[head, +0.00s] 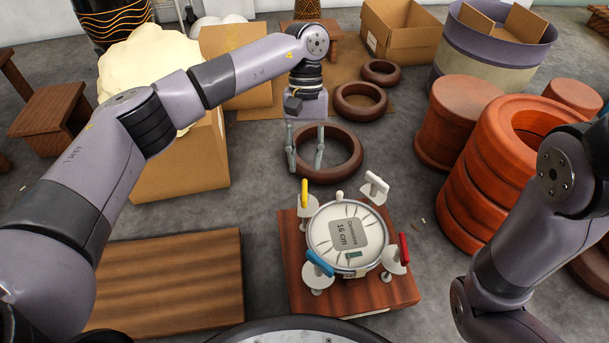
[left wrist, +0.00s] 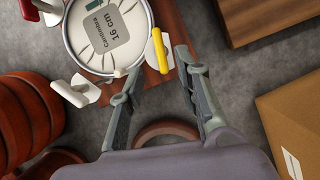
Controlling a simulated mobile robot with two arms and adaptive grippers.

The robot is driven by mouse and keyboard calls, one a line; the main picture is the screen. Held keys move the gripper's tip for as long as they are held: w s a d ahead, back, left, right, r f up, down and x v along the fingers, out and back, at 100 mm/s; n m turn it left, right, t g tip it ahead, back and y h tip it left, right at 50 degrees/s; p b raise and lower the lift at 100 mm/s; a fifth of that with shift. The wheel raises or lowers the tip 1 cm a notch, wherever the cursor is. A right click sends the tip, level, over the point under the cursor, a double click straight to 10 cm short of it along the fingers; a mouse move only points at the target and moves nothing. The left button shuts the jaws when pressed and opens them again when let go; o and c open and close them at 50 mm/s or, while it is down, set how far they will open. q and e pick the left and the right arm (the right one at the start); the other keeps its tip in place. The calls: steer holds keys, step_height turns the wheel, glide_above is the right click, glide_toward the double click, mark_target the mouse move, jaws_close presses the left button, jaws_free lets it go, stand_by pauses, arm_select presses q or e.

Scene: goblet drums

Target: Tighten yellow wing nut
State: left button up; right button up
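The round drum (head: 346,236) has a white head labelled "16 cm" and stands on a wooden block (head: 398,290). Wing nuts sit around its rim. The yellow wing nut (head: 304,194) is at its far left side, upright on a white disc-shaped piece. The blue (head: 320,262), red (head: 404,249) and white (head: 377,183) ones are around the rest. My left gripper (head: 305,170) is open and empty, fingers pointing down, beyond the yellow wing nut and apart from it. In the left wrist view the yellow wing nut (left wrist: 159,52) appears between the fingertips. My right gripper is out of view.
A brown ring (head: 345,165) lies on the floor behind the left gripper. Stacked orange-brown rings (head: 480,190) stand at right. A low wooden board (head: 180,285) lies at left. Cardboard boxes (head: 185,165) stand behind my left arm.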

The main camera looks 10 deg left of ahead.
arm_select(q)
steer(key=shift+v, duration=2.55)
